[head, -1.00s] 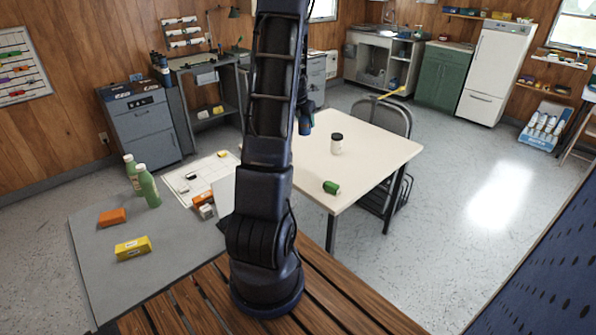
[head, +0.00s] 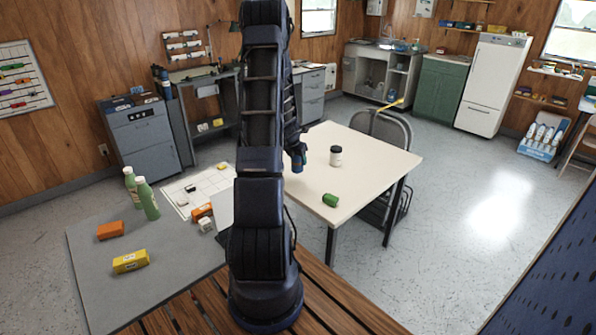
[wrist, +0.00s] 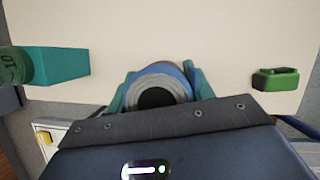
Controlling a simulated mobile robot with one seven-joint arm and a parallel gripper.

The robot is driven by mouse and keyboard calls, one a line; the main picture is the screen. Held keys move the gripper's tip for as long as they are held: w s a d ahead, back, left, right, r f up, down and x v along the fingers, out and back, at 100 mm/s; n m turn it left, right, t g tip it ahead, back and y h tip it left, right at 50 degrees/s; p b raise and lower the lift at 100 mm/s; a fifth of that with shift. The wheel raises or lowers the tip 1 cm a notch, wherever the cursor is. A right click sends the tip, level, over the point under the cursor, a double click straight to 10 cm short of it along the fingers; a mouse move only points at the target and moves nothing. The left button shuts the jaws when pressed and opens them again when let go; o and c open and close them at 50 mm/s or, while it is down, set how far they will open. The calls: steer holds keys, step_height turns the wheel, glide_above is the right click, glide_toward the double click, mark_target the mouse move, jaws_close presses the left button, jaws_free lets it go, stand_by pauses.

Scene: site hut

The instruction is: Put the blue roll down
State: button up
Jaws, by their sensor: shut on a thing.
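My gripper (wrist: 160,88) is shut on the blue roll (wrist: 176,72), which shows end-on between teal fingers in the wrist view, with a grey ring and dark centre. In the head view the blue end of my arm (head: 298,158) is over the left part of the cream table (head: 375,170); the arm hides much of it. I cannot tell whether the roll touches the tabletop.
On the table are a green object (head: 330,200), also at right in the wrist view (wrist: 275,79), and a dark-lidded jar (head: 336,156). A teal block-like thing (wrist: 58,66) lies left in the wrist view. Table around the roll looks clear. A chair (head: 392,130) stands behind.

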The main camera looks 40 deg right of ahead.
mark_target(298, 169)
steer(key=shift+f, duration=3.1)
steer(key=shift+f, duration=0.1)
steer(key=o, duration=1)
steer(key=shift+o, duration=0.2)
steer(key=v, duration=1.2)
steer(key=a+r+m+t, duration=0.2)
steer(key=a+r+m, duration=0.9)
steer(key=a+r, duration=1.25)
steer(key=s+a+r+m+y, duration=0.1)
steer(key=s+a+r+m, duration=0.1)
steer(key=s+a, duration=0.4)
steer(key=s+a+r+m+t+y, duration=0.1)
steer(key=s+a+r+m, duration=0.1)
steer(key=s+a+m, duration=0.2)
steer(key=s+a+r+m+y, duration=0.2)
steer(key=s+a, duration=0.7)
steer(key=a, duration=0.6)
steer(key=shift+r+m+t, duration=0.3)
steer(key=shift+r+m, duration=0.05)
steer(key=shift+m, duration=0.55)
